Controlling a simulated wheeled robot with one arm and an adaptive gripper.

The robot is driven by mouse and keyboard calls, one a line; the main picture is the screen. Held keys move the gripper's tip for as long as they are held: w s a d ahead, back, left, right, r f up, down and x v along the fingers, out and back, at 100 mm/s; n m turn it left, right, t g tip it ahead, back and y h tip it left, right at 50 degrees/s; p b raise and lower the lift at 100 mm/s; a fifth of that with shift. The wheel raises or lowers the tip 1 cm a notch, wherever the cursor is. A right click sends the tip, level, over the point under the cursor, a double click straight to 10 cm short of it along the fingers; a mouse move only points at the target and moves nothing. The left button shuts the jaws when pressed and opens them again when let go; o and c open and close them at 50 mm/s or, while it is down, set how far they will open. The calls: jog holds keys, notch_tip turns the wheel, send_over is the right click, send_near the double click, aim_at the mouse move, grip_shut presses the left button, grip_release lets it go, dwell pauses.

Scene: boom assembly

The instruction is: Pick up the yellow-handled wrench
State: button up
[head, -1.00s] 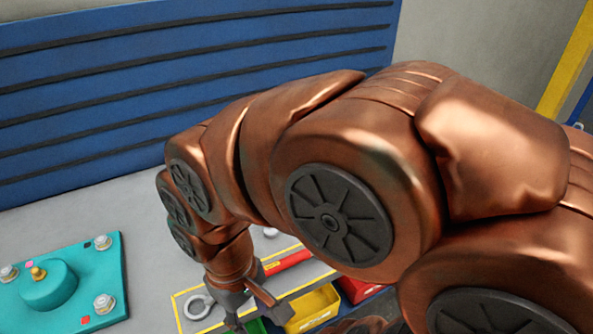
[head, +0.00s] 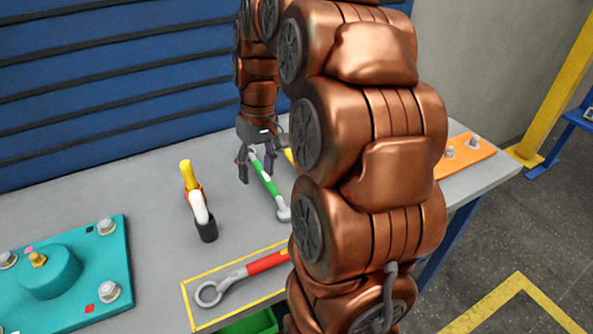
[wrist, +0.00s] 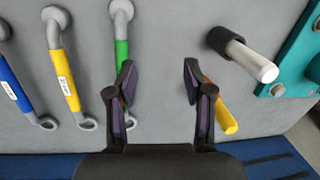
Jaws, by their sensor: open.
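The yellow-handled wrench (wrist: 67,80) lies on the grey table between the blue and green wrenches in the wrist view. In the head view only a sliver of its yellow handle (head: 289,156) shows; my arm hides the rest. My gripper (wrist: 158,78) is open and empty, with its fingers pointing down. In the wrist view the yellow-handled wrench is left of both fingers, beyond the green-handled wrench (wrist: 121,52). The left finger overlaps the green handle in that view. In the head view my gripper (head: 257,173) is over the far part of the table by the green wrench.
A blue-handled wrench (wrist: 14,90) lies farther left in the wrist view. A yellow, white and black tool (head: 198,208) stands near my gripper. A red-handled wrench (head: 265,263) lies in a yellow outline. A teal plate (head: 110,262) and an orange plate (head: 470,155) flank the table.

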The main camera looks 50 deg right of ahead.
jog(key=w+d+f+m+b, duration=0.1)
jog(key=w+d+f, duration=0.15)
jog(key=d, duration=0.85)
jog(key=t, duration=0.1)
send_over(294, 163)
jog(key=s+d, duration=0.2)
jog(key=f, duration=0.2)
jog(key=shift+m, duration=0.4)
jog(key=shift+w+a+f+p, duration=0.15)
jog(key=shift+a+f+p, duration=0.1)
jog(key=shift+f, duration=0.9)
jog(key=shift+w+a+f+p, duration=0.1)
jog(key=shift+a+f, duration=0.15)
jog(key=shift+f, duration=0.9)
jog(key=shift+w+a+f+p, duration=0.15)
jog(key=shift+a+f+p, duration=0.1)
jog(key=shift+f, duration=0.9)
jog(key=shift+c, duration=0.2)
grip_shut()
